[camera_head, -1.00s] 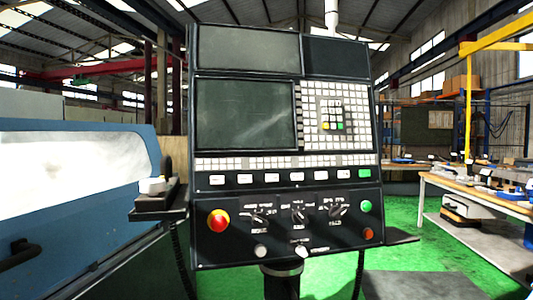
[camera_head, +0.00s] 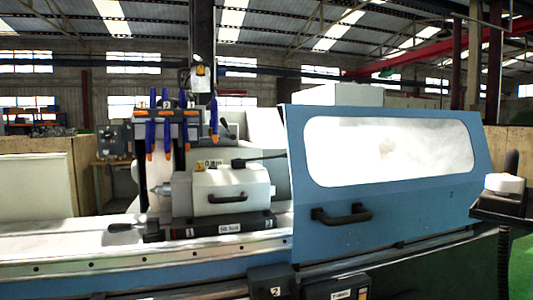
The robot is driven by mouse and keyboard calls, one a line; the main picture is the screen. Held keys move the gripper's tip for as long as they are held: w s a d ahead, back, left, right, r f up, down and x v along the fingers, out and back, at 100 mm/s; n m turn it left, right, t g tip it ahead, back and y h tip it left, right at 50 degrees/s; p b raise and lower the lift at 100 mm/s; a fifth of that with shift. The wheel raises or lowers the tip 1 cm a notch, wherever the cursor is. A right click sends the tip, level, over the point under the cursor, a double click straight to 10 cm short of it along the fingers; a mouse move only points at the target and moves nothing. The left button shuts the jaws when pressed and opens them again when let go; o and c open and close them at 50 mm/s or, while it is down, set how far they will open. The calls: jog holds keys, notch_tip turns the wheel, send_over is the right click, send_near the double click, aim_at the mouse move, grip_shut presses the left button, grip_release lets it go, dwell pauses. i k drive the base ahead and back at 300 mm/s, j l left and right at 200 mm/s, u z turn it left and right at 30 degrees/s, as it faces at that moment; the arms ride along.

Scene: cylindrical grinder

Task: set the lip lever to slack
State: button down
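My gripper is not in view. No part in view can be told for certain as the lip lever. A small dark lever-like part (camera_head: 122,227) lies low at the left of the white grinder unit (camera_head: 228,186), on the machine's bed. Its setting cannot be read at this size. The white unit has a dark handle (camera_head: 227,197) on its front and a label too small to read on the base below it.
A blue sliding door (camera_head: 400,235) with a large window and a black handle (camera_head: 341,213) covers the machine's right side. Blue coolant nozzles with orange tips (camera_head: 150,135) hang above the bed. Dark boxes (camera_head: 272,281) stick out at the lower front.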

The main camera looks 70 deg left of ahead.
aim_at(108, 168)
jog(key=u, duration=1.55)
jog(key=j+u, duration=0.1)
jog(key=u, duration=0.35)
jog(key=i+u, duration=0.15)
jog(key=u, duration=0.35)
jog(key=i+j+u, duration=0.1)
jog(key=u, duration=0.35)
jog(key=i+u, duration=0.1)
jog(key=u, duration=0.4)
jog(key=i+l+u, duration=0.15)
jog(key=i+l, duration=0.5)
jog(key=i, duration=0.2)
